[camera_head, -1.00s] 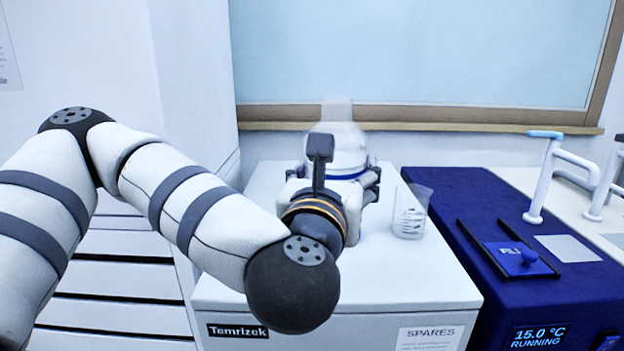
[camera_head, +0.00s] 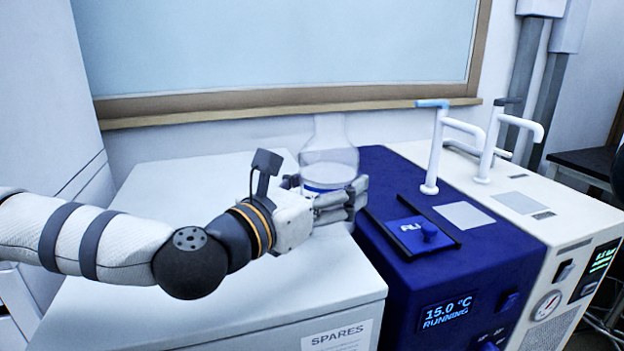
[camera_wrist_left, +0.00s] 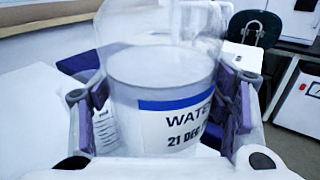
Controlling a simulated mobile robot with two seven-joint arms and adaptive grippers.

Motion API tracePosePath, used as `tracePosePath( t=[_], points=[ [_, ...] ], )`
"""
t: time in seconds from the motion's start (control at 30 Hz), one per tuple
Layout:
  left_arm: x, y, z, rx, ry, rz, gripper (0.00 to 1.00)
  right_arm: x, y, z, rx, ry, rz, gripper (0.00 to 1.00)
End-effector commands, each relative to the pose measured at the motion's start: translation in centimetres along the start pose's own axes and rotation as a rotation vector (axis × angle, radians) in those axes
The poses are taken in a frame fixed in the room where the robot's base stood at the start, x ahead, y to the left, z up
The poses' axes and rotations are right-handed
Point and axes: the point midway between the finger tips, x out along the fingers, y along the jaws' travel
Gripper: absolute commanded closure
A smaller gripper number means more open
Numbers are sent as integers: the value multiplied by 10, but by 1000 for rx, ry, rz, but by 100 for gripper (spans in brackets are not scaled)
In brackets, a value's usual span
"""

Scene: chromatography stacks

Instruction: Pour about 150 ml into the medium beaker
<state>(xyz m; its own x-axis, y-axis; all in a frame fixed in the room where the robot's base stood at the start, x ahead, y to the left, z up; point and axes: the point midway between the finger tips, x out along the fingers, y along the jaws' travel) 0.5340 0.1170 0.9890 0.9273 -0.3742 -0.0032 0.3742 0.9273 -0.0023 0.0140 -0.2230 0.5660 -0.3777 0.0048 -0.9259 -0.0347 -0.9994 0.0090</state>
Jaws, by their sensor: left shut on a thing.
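A clear round-bodied glass bottle (camera_head: 330,164) with a blue-banded label stands upright between the fingers of my left gripper (camera_head: 338,198). The beaker is hidden behind the hand and bottle in the head view. A clear piece with graduation marks (camera_wrist_left: 104,128), probably the beaker, shows beside the left finger in the wrist view. My right gripper is not in view.
The white cabinet (camera_head: 150,260) with a SPARES label has clear top space at left. A dark blue unit (camera_head: 485,255) reading 15.0 °C RUNNING stands to its right, with a small tray and white pipework. A wood-framed window (camera_head: 280,50) is behind.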

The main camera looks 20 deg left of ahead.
Motion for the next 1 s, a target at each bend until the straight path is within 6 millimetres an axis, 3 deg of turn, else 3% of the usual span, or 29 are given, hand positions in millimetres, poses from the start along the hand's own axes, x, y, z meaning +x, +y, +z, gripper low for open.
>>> tracePosePath(
  t=[0.27,0.8,1.0],
  points=[
    [-1,-1,12,-76,26,-10,91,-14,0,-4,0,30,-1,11],
    [1,1,15,-335,153,-9,91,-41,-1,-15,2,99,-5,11],
    [0,1,10,-335,158,-9,91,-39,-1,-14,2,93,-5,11]
  ],
)
